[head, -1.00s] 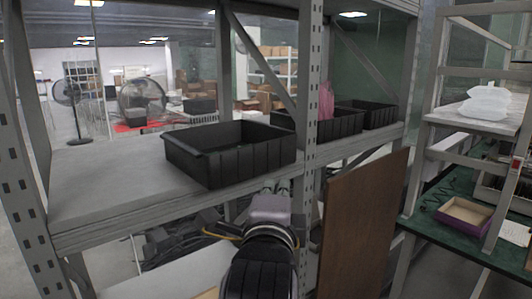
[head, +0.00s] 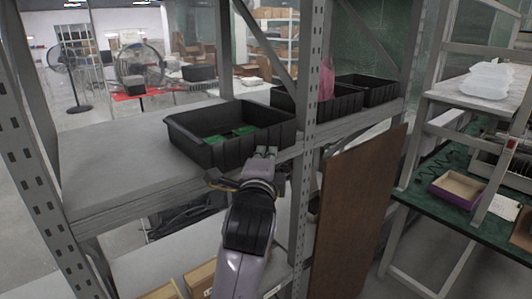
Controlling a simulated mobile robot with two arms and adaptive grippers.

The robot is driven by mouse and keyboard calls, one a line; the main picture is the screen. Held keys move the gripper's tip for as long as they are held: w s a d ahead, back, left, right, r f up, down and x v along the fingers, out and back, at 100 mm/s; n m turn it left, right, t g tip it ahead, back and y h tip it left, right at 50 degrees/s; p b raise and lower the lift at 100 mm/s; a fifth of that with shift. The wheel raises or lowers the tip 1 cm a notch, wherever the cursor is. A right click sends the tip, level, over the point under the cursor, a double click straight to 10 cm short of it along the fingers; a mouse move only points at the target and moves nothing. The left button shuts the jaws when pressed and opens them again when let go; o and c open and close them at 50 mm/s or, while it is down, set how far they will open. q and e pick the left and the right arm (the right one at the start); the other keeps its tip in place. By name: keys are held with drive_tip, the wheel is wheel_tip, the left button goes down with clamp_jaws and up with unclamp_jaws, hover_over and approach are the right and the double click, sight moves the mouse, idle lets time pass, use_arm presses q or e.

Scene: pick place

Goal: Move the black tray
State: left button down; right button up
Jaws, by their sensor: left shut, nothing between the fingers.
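The black tray (head: 222,152) nearest me sits on the grey metal shelf, left of the middle post. It is open at the top, and green pieces (head: 243,130) lie inside it. My left gripper (head: 266,152) is at the tray's front right, by the shelf's front edge. It is shut and looks empty. I cannot tell whether its tips touch the tray wall. Behind the post stand another black tray (head: 340,106) with a pink item in it and a third black tray (head: 375,88). My right gripper is out of view.
The shelf (head: 110,168) is bare left of the near tray. A metal post (head: 306,130) rises just right of it. A brown board (head: 350,215) leans below the shelf at right. A green bench (head: 440,195) with a small purple box (head: 458,188) stands further right.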

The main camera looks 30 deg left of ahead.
sight(248, 145)
use_arm(q)
drive_tip(key=shift+w, duration=0.1)
drive_tip(key=shift+w+a+p, duration=0.1)
drive_tip(key=shift+a+p, duration=0.15)
drive_tip(key=shift+p, duration=0.05)
drive_tip(key=a, duration=0.1)
drive_tip(key=w+a+p, duration=0.1)
drive_tip(key=a, duration=0.1)
drive_tip(key=w+a+p, duration=0.1)
drive_tip(key=a, duration=0.1)
drive_tip(key=shift+a, duration=0.1)
drive_tip(key=shift+w+a, duration=0.2)
drive_tip(key=shift+a, duration=0.2)
drive_tip(key=shift+f, duration=0.1)
drive_tip(key=shift+d, duration=0.15)
